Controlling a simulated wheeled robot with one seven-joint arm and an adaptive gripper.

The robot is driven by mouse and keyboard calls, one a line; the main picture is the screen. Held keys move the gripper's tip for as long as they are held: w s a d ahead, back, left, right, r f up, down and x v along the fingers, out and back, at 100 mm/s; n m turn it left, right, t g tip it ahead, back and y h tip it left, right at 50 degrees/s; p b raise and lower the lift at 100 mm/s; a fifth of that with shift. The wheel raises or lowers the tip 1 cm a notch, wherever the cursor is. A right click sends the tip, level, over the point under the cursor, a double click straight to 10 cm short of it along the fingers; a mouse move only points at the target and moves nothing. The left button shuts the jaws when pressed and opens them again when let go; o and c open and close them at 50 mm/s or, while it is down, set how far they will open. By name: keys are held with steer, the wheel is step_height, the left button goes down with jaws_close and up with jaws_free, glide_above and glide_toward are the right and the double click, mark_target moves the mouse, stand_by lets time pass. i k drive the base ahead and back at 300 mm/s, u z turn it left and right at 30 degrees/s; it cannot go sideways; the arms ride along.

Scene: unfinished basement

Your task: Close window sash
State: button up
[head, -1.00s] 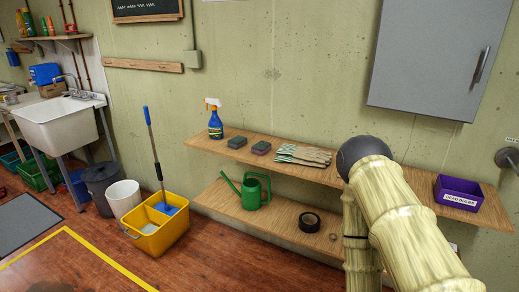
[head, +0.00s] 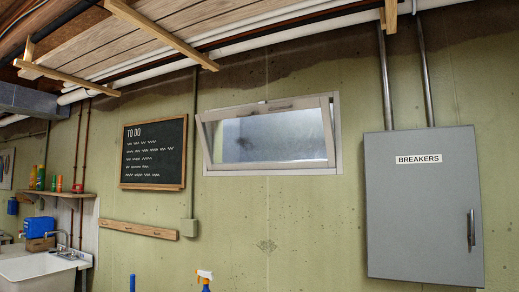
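The window sash (head: 230,117) is in the upper middle of the head view, high on the green wall. It is a wide pane of frosted glass in a pale frame. Its top edge leans inward, away from the fixed window frame (head: 338,135), and its bottom edge sits close to the sill, so it stands tilted open. A small handle or latch shows on its top rail. My gripper is not in view, and no part of my arm shows now.
A grey breaker box (head: 422,210) is right of the window, with pipes above it. A chalkboard (head: 153,152) hangs to the left. Pipes and wooden ceiling boards (head: 190,35) run above the window. A spray bottle (head: 205,279) shows at the bottom edge. The wall below the window is clear.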

mark_target(323, 102)
steer(key=z, duration=0.25)
steer(key=k, duration=0.35)
steer(key=u, duration=0.8)
steer(key=i, duration=1.45)
steer(key=z, duration=0.4)
